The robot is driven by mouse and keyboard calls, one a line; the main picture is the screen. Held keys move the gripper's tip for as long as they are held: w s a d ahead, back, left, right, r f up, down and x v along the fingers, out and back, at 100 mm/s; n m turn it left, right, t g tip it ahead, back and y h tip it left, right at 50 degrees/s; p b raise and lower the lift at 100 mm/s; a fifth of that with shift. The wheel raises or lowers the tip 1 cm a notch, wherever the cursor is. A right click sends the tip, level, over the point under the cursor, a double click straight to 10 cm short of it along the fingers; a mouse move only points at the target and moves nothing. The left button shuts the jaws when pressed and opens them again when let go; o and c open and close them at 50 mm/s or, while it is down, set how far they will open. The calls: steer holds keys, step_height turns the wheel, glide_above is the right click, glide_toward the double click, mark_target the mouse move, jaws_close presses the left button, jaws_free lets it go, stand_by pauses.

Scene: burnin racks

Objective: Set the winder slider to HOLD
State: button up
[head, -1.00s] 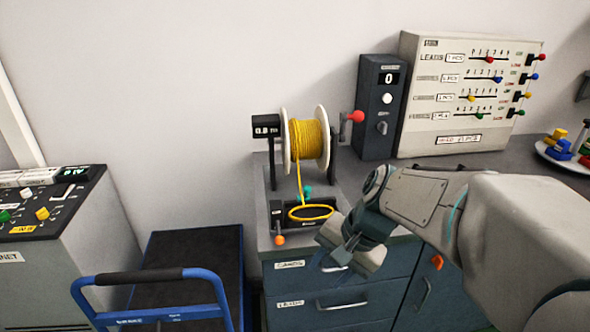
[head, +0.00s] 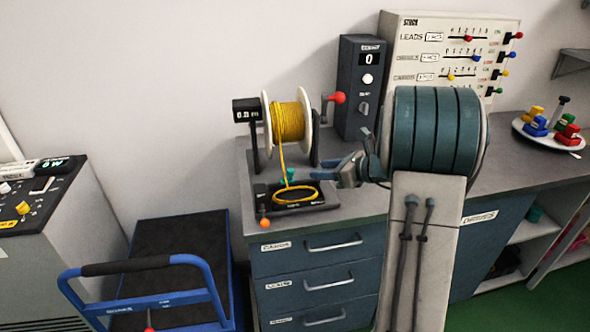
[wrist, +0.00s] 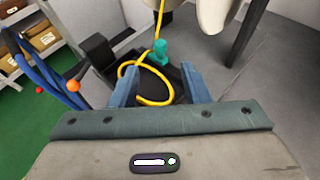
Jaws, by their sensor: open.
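The winder carries a spool of yellow cord (head: 287,121) on a bench, with a red-knobbed crank (head: 336,97) at its right. A yellow loop lies on its black base (head: 308,205). An orange ball knob (head: 265,223) sits at the base's front left and also shows in the wrist view (wrist: 72,86). A small teal piece (head: 290,175) stands behind the loop. I cannot tell which part is the slider, and no HOLD mark is legible. My gripper (wrist: 160,84) is open and empty, its fingers pointing toward the loop and teal piece (wrist: 158,52).
A dark box with a 0 display (head: 361,90) and a pale lead panel (head: 405,50) stand behind on the bench. A plate of coloured blocks (head: 530,131) is at right. A blue cart (head: 175,255) stands left of the drawers.

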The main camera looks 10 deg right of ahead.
mark_target(292, 170)
steer(key=p+x, duration=0.1)
steer(key=x, duration=0.9)
steer(key=shift+a+f, duration=0.1)
jaws_close()
